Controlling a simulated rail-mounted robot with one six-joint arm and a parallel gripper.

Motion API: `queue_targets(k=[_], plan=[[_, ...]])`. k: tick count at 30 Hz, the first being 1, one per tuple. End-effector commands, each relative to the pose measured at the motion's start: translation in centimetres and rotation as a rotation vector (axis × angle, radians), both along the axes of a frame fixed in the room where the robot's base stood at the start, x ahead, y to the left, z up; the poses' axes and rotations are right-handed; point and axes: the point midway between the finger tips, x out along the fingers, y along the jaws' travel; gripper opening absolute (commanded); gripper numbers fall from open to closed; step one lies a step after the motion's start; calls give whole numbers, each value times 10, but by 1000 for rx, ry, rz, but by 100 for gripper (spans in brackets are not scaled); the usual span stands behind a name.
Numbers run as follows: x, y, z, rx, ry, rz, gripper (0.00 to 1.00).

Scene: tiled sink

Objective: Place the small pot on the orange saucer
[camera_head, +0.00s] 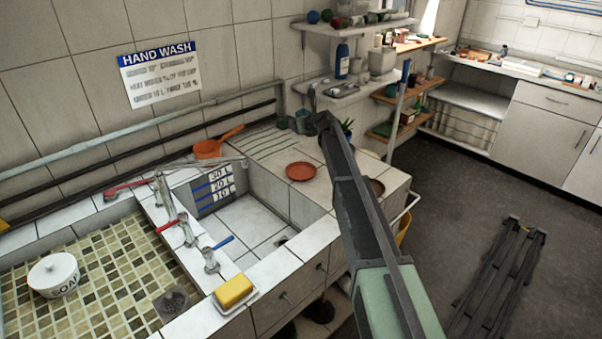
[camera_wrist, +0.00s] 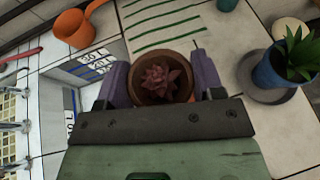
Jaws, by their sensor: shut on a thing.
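The small pot (camera_wrist: 140,92) is brown terracotta with a reddish succulent in it. In the wrist view it sits between the two purple fingers of my gripper (camera_wrist: 163,78), which is shut on it. In the head view my arm covers the gripper and the pot. The orange saucer (camera_head: 301,171) lies empty on the tiled counter right of the sink basin, left of my arm in the picture.
A blue pot with a green plant (camera_wrist: 268,72) stands on a grey saucer at right. A second brownish saucer (camera_head: 377,187) is partly behind my arm. An orange pan (camera_head: 208,149) stands at the back wall. The sink basin (camera_head: 245,225) opens left of the counter.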

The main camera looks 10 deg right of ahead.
Motion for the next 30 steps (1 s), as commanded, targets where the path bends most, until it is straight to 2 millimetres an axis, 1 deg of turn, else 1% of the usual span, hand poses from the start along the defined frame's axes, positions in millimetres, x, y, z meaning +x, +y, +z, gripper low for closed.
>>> queue_targets(k=[1, 2, 3, 9, 11, 13, 17, 19, 20, 24, 25, 26, 30], plan=[[0, 0, -28, 0, 0, 0, 38], [0, 0, -39, 0, 0, 0, 38], [0, 0, -54, 0, 0, 0, 38], [0, 1, -123, 0, 0, 1, 38], [0, 1, -138, 0, 0, 1, 38], [0, 1, -146, 0, 0, 1, 38], [0, 1, -143, 0, 0, 1, 38], [0, 1, -148, 0, 0, 1, 38], [0, 1, -153, 0, 0, 1, 38], [0, 1, -185, 0, 0, 1, 38], [0, 1, -189, 0, 0, 1, 38], [0, 1, -190, 0, 0, 1, 38], [0, 1, -184, 0, 0, 1, 38]])
